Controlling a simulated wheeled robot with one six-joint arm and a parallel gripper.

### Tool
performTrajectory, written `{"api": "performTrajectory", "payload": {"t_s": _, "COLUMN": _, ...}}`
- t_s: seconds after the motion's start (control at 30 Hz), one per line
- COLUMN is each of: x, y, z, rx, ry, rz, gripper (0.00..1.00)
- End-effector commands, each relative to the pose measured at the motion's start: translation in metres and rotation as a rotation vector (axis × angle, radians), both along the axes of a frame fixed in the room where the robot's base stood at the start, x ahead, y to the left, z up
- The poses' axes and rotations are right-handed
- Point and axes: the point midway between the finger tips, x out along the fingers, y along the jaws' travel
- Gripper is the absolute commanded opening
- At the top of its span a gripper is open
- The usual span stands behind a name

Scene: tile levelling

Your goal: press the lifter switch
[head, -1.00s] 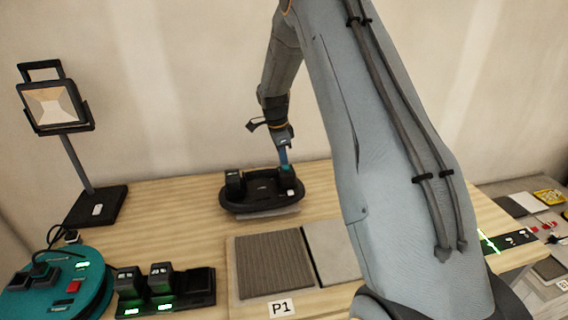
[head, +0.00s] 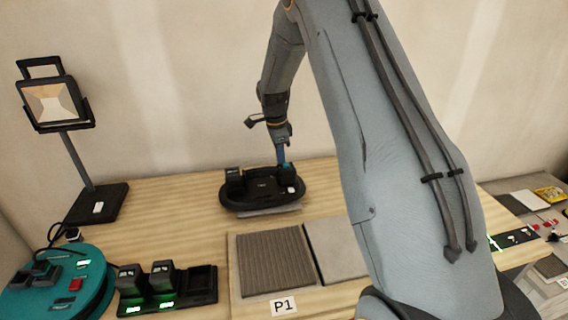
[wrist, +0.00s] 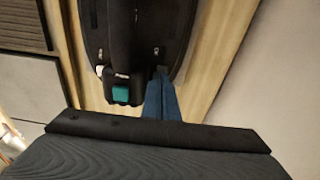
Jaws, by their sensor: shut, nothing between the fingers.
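The lifter (head: 262,204) is a black oval device on the wooden table, with two raised black blocks at its ends. A small white switch (head: 291,190) shows on its right end. My gripper (head: 283,161) is shut and empty, with narrow blue fingers pointing down behind the lifter's right block. In the wrist view, the fingers (wrist: 162,98) lie beside a black block with a teal patch (wrist: 120,93). A white spot, probably the switch (wrist: 99,70), shows on the other side of that block. I cannot tell whether the fingertips touch the lifter.
A work lamp (head: 52,102) stands at the left. A teal round device (head: 85,285) and a black charger with two batteries (head: 200,287) are front left. Tiles (head: 268,262) marked P1 lie in front of the lifter. The wall is close behind.

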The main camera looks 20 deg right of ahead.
Motion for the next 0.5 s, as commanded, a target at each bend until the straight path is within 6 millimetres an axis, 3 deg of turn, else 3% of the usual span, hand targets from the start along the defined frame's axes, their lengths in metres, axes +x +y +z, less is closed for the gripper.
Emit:
{"api": "performTrajectory", "payload": {"t_s": 0.33, "x": 0.000, "y": 0.000, "z": 0.005, "rx": 0.000, "ry": -0.001, "rz": 0.000, "gripper": 0.00}}
{"api": "performTrajectory", "payload": {"t_s": 0.5, "x": 0.001, "y": 0.003, "z": 0.028, "rx": 0.000, "ry": -0.003, "rz": 0.000, "gripper": 0.00}}
